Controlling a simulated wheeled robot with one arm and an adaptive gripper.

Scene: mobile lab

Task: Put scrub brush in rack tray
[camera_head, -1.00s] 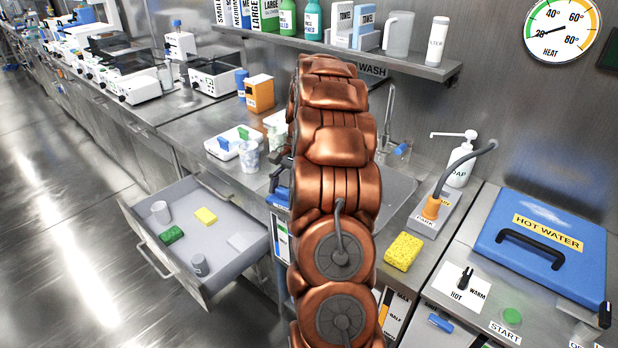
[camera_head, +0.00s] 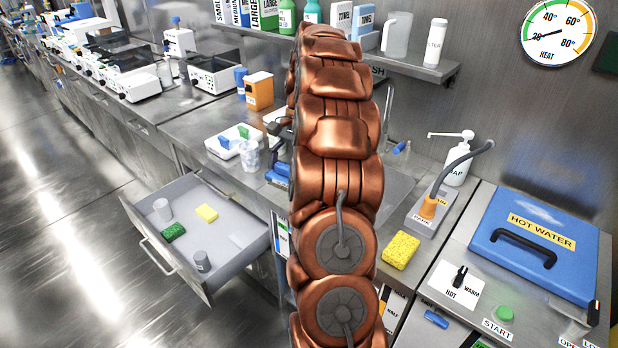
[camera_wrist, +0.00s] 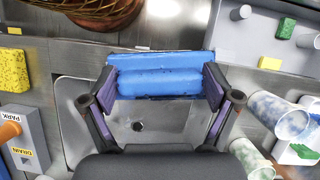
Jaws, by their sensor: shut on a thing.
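My gripper (camera_wrist: 162,88) is shut on a blue object, which I take to be the scrub brush (camera_wrist: 158,82). It lies crosswise between the two fingers, above the metal sink (camera_wrist: 150,122). In the head view my copper arm hides most of the gripper, and part of the blue brush (camera_head: 277,174) shows left of the arm. A white tray (camera_head: 247,153) holding blue and green items stands on the counter to the left. It may be the rack tray; I cannot tell for sure.
Clear cups (camera_wrist: 278,115) stand beside the sink. An open drawer (camera_head: 225,262) with cups and sponges juts out below the counter. A yellow sponge (camera_head: 401,250), a soap bottle (camera_head: 458,160) and a blue hot-water lid (camera_head: 535,240) are at right. A shelf (camera_head: 400,62) hangs above.

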